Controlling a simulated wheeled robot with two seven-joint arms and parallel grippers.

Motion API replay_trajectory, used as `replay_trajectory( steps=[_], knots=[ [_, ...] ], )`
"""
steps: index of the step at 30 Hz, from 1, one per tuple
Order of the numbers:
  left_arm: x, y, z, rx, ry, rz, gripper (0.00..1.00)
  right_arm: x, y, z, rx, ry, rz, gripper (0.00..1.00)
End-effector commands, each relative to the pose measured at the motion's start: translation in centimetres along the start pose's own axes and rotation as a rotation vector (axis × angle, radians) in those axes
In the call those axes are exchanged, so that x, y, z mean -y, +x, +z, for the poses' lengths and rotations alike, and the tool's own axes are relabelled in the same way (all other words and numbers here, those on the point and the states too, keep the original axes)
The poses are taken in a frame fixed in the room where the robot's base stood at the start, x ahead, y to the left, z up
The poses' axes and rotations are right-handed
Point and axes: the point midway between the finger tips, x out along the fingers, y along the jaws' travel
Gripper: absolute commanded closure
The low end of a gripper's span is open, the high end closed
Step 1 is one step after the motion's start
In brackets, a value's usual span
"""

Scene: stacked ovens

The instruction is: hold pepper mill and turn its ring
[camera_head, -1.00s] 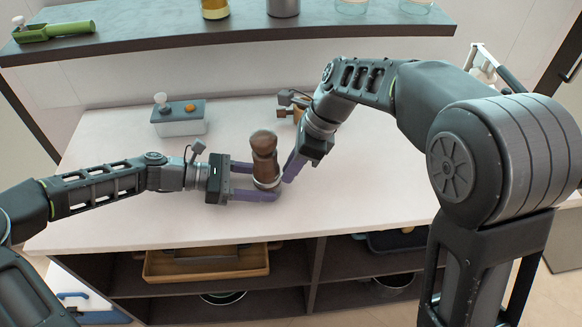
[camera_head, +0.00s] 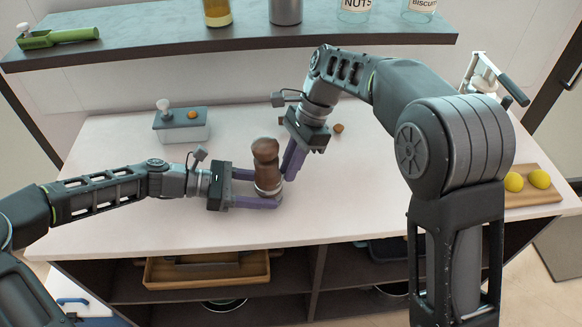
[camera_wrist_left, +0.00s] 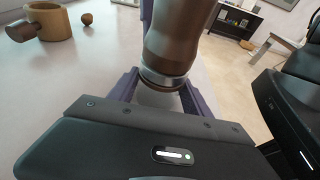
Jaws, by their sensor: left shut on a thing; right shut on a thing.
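The brown wooden pepper mill (camera_head: 265,162) stands upright on the pale counter, with a silvery ring near its lower part. It also shows close up in the left wrist view (camera_wrist_left: 178,35), its top cut off. My left gripper (camera_head: 266,189) comes in from the left, its purple fingers on either side of the mill's lower part and shut on it. My right gripper (camera_head: 287,172) reaches down from the upper right, its purple fingers shut at the mill's right side; the exact contact is partly hidden.
A grey-lidded box (camera_head: 181,125) stands at the back left. A small brown ball (camera_head: 338,128) lies behind my right gripper. A board with lemons (camera_head: 530,190) is at the far right. A dark shelf (camera_head: 230,40) runs above the counter. The counter's front middle is clear.

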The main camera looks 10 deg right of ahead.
Motion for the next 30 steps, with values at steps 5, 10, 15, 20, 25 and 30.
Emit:
replay_trajectory(
  steps=[5,10,15,20,25,30],
  knots=[
    [0.07,0.02,-0.03,0.000,0.001,-0.002,0.66,0.14,-0.05,0.01,-0.001,-0.013,0.002,1.00],
    [0.09,0.03,-0.03,0.000,0.001,-0.003,0.66,0.14,-0.05,0.01,-0.001,-0.013,0.002,1.00],
    [0.11,0.04,-0.02,0.000,0.001,-0.003,0.66,0.13,-0.06,0.00,-0.001,-0.012,0.002,0.79],
    [0.10,0.04,-0.03,0.000,0.000,-0.003,0.66,0.11,-0.03,0.01,-0.001,-0.011,0.003,0.66],
    [0.08,0.03,-0.03,0.000,0.000,-0.002,0.66,0.09,-0.02,0.00,-0.001,-0.011,0.003,0.65],
    [0.07,0.03,-0.03,0.000,0.000,-0.002,0.66,0.08,0.00,0.00,-0.001,-0.011,0.004,0.65]
  ],
)
